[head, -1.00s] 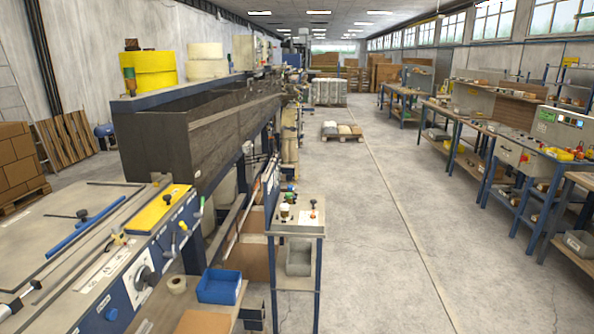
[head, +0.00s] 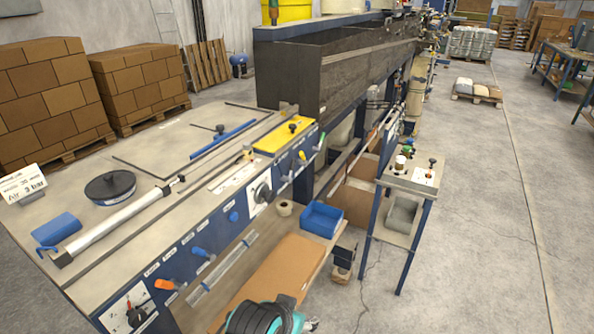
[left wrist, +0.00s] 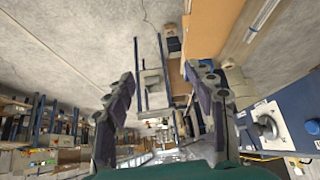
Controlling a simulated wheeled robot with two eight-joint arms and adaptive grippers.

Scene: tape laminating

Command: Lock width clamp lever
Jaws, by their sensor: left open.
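The panel's white-plated dial (left wrist: 264,128) shows to the right, apart from the fingers. In the head view only part of my teal and black arm shows at the bottom. My right gripper is not in view.
A blue bin (head: 322,219) and a tape roll (head: 285,208) sit on the shelf below the panel. A small stand (head: 412,178) is to the right. A long roller bar (head: 115,222) and black disc (head: 110,186) lie on the machine top.

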